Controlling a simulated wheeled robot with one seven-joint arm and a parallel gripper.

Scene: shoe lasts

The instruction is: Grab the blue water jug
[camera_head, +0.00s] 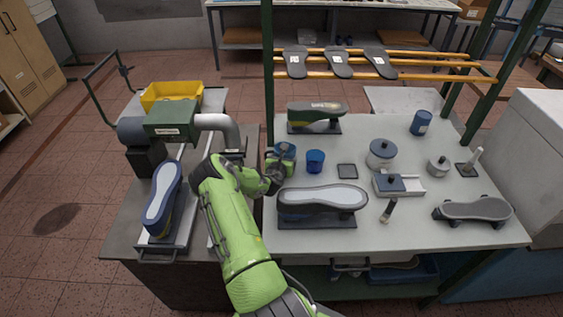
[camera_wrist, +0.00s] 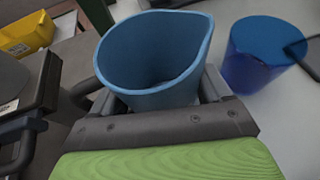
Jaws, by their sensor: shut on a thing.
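The blue water jug (camera_wrist: 150,60) fills the middle of the wrist view, upright, with its open rim and pouring lip showing and what looks like its handle at the left. My gripper (camera_wrist: 162,98) is shut around the jug's lower part, which is mostly hidden by the jaws. In the head view my gripper (camera_head: 280,165) is at the left part of the grey table, and the jug (camera_head: 287,148) shows partly behind it. I cannot tell whether the jug's base touches the table.
A darker blue cup (camera_head: 315,160) stands just right of the jug; it also shows in the wrist view (camera_wrist: 262,55). A shoe last (camera_head: 322,198) lies in front and another (camera_head: 317,114) behind. A machine with a grey pipe (camera_head: 222,124) stands close at the left.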

